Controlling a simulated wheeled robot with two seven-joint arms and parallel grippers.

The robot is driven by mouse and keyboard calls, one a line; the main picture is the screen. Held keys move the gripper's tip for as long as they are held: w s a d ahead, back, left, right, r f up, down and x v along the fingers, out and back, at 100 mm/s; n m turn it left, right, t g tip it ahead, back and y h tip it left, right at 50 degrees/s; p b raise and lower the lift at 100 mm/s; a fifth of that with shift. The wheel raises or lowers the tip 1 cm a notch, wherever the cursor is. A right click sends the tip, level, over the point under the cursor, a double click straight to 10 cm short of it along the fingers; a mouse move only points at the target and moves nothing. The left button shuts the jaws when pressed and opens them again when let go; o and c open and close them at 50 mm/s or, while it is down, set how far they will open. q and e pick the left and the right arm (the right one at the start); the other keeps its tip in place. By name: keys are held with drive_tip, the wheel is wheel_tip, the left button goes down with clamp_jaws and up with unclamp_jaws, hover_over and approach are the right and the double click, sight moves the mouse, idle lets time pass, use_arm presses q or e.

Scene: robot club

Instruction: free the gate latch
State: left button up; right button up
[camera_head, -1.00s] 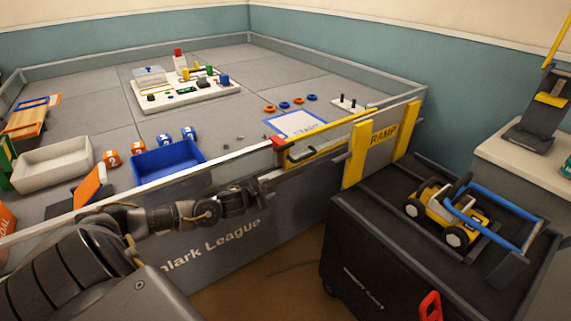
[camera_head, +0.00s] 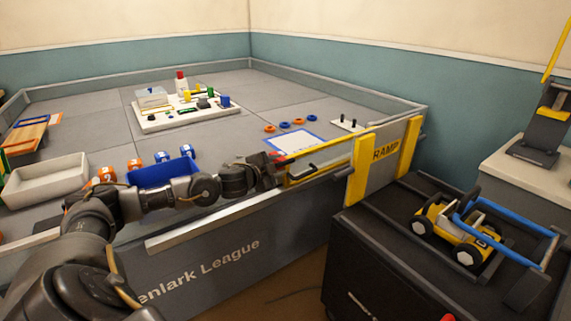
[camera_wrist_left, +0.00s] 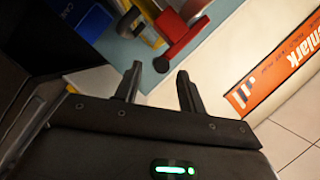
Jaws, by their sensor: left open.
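The gate latch has a red handle (camera_head: 282,157) on top of the field wall and a yellow bar (camera_head: 325,146) running right towards the yellow-edged RAMP gate (camera_head: 384,154). My left gripper (camera_head: 277,167) is at the red handle, partly covering it. In the left wrist view, the red handle (camera_wrist_left: 180,36) lies just past the open fingers (camera_wrist_left: 158,74), its round end close to the gap between the fingertips. I cannot tell whether they touch. A yellow part (camera_wrist_left: 150,34) shows beside it. My right gripper is out of view.
The grey field wall (camera_head: 215,222) runs below my left arm. A blue bin (camera_head: 160,172) and a white tray (camera_head: 45,178) stand inside it. A black cart (camera_head: 400,262) carrying a yellow wheeled robot (camera_head: 455,232) stands by the gate. A white board with parts (camera_head: 190,113) lies farther back.

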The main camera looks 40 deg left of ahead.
sight(282, 165)
use_arm(q)
drive_tip(key=x, duration=0.5)
drive_tip(key=shift+s+d+f, duration=0.1)
clamp_jaws()
